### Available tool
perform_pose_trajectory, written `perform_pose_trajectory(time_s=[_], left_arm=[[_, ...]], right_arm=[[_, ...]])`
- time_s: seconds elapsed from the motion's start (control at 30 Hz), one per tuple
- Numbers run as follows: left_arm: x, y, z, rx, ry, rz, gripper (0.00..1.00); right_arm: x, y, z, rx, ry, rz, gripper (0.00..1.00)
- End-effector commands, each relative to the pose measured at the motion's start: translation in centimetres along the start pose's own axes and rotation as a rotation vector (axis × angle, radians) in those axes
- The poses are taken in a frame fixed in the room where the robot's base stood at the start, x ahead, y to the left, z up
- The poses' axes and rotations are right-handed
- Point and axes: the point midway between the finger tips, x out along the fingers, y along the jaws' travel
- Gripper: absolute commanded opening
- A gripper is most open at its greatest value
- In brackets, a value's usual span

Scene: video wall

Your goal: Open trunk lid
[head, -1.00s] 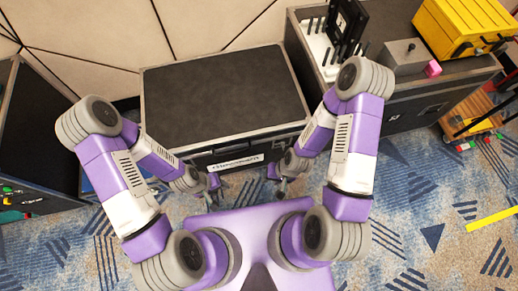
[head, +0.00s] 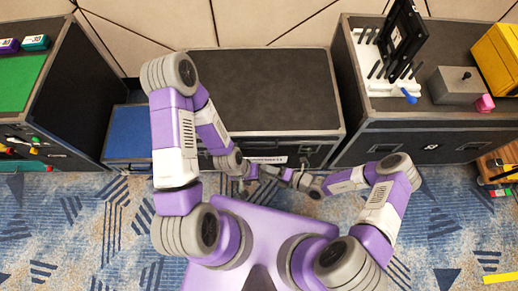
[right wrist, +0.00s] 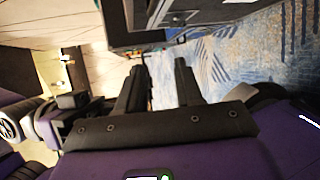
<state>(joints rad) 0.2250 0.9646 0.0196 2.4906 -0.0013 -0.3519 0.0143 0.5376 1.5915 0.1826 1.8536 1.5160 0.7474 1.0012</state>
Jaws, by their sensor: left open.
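The trunk is a black case with a flat dark lid (head: 265,90) and grey metal edges. Its lid is shut, and a white label (head: 268,160) is on its front. My left gripper (head: 249,184) is open, low in front of the trunk near the label. My right gripper (head: 286,174) is just to its right, close to the trunk's front. In the right wrist view the right gripper's two fingers (right wrist: 160,80) stand apart with nothing between them. I cannot tell whether either gripper touches the trunk.
A blue-topped box (head: 127,133) and a green-topped black case (head: 62,90) stand to the left. Patterned carpet (head: 80,230) is free in front.

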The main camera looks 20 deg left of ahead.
Motion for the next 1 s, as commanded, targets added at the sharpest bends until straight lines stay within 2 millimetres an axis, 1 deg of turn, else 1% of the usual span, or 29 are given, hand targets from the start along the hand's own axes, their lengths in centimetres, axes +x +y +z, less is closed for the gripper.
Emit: perform_pose_trajectory(time_s=[0.03,0.1,0.23,0.37,0.6,0.7,0.83,1.0], left_arm=[[0.2,-0.1,0.0,0.0,0.0,0.0,0.43],[0.3,-0.1,0.0,0.0,0.0,0.0,0.43],[0.5,-0.2,0.0,0.0,0.0,0.0,0.43],[0.8,-0.3,0.0,0.001,0.0,0.0,0.43],[1.8,-0.7,-0.1,0.0,0.0,0.0,0.43],[2.1,-0.8,-0.1,0.0,0.0,0.0,0.43],[2.3,-0.8,-0.1,0.0,0.0,0.0,0.43],[2.3,-0.8,-0.1,0.0,0.0,0.0,0.43]], right_arm=[[0.6,-0.6,1.4,0.105,-0.086,0.026,0.35],[0.9,-1.0,3.1,0.216,-0.181,0.058,0.35],[1.2,-1.5,4.9,0.324,-0.278,0.095,0.35],[2.3,-1.6,5.6,0.345,-0.297,0.104,0.35],[6.0,-1.4,6.6,0.341,-0.293,0.103,0.35],[7.2,-1.4,7.1,0.34,-0.293,0.101,0.35],[8.1,-1.2,7.3,0.34,-0.292,0.101,0.35],[8.3,-1.1,7.4,0.341,-0.293,0.101,0.35]])
